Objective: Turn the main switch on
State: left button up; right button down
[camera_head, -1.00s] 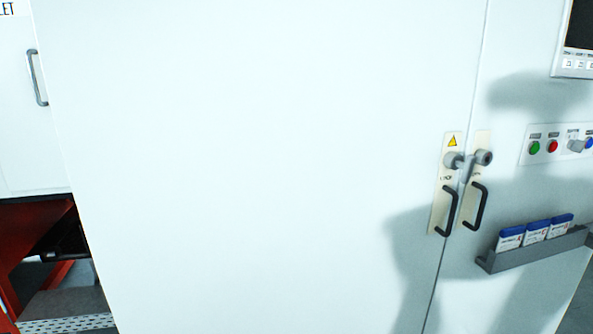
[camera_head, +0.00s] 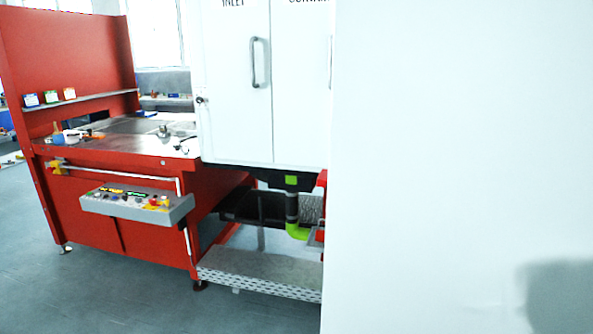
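No main switch can be made out with certainty in the head view. A grey control box (camera_head: 137,203) with several small coloured buttons and a red-and-yellow knob juts from the front of the red machine table (camera_head: 110,150) at the left. A small dark lock or knob (camera_head: 201,99) sits on the left edge of the white inlet cabinet (camera_head: 232,120). Neither of my grippers is in view.
A large white panel (camera_head: 440,150) fills the right side close by, with a shadow low on it. A metal step (camera_head: 260,270) lies below the cabinet. The grey floor (camera_head: 90,290) at the lower left is clear.

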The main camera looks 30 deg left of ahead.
aim_at(321, 180)
jog(key=i+j, duration=0.1)
jog(key=j, duration=1.7)
